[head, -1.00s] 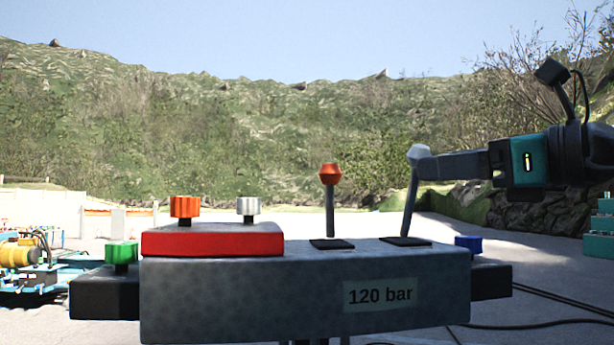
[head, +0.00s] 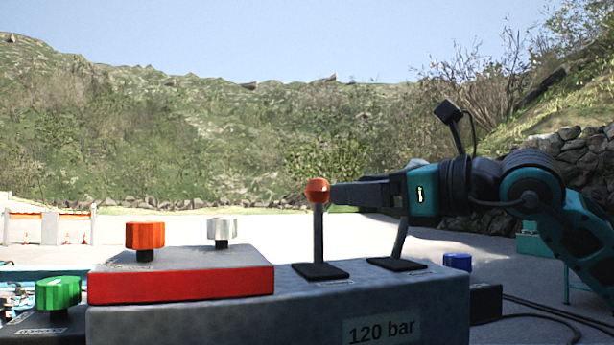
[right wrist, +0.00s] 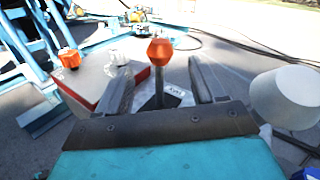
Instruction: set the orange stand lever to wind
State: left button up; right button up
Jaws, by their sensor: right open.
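The orange stand lever (head: 318,230) stands nearly upright on the grey control box (head: 300,305), with an orange knob on top. My right gripper (head: 334,194) comes in from the right at knob height, its tips close to the knob. In the right wrist view, the orange lever (right wrist: 159,62) stands between the two open fingers of my right gripper (right wrist: 160,80), apart from both. A label lies at its base, too small to read surely. My left gripper is in neither view.
A grey-knobbed lever (head: 402,235) stands just right of the orange one, partly behind my right arm. Orange (head: 145,236) and white (head: 222,230) knobs sit on a red block (head: 180,285). A green knob (head: 58,293) is at left, a blue knob (head: 457,262) at right.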

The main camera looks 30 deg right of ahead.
aim_at(308, 191)
jog(key=p+x, duration=0.5)
jog(key=x, duration=0.3)
jog(key=shift+a+r, duration=0.1)
jog(key=shift+r, duration=0.05)
jog(key=shift+x, duration=0.8)
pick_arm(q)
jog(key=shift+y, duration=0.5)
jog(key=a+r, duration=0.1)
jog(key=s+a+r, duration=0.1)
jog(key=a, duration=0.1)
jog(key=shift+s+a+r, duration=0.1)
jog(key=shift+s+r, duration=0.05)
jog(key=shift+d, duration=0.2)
pick_arm(e)
grip_shut()
